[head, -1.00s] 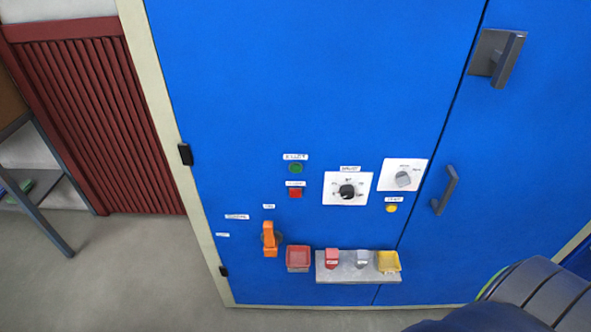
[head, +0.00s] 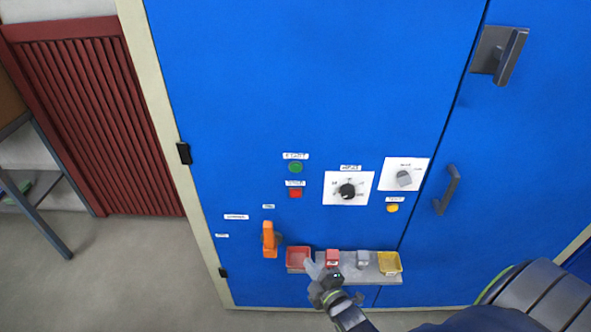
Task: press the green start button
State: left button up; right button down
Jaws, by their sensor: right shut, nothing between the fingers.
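The green start button (head: 295,168) is a small round button on the blue cabinet door, under a white label. My right gripper (head: 314,268) is shut and empty. It shows below the buttons, in front of the small ledge and beside the red tray, and is apart from the green button. My left gripper is not in view.
A black dial (head: 347,191), a grey dial (head: 404,178) and a yellow button (head: 392,208) are to the right. An orange handle (head: 269,240) is at lower left. The ledge (head: 345,277) juts out below, with a red tray (head: 298,258) and yellow tray (head: 389,263) beside it.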

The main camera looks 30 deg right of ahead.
aim_at(296, 168)
jog(key=w+a+r+n+t+y, duration=0.1)
jog(key=r+n+t, duration=0.2)
jog(key=r, duration=0.8)
jog(key=w+a+r+n+t, duration=0.1)
jog(key=r+n+t, duration=0.3)
jog(key=r, duration=0.8)
jog(key=shift+w+a+n+t+y+b, duration=0.3)
jog(key=shift+w+t+y, duration=0.1)
jog(key=shift+w+t, duration=0.2)
jog(key=shift+r, duration=0.1)
jog(key=w+d+b, duration=0.2)
jog(key=w+d, duration=0.2)
jog(key=w, duration=0.3)
jog(key=shift+w+d+b, duration=0.3)
jog(key=shift+d+b, duration=0.05)
jog(key=shift+w+d, duration=0.1)
jog(key=shift+w+d, duration=0.1)
jog(key=shift+w, duration=0.15)
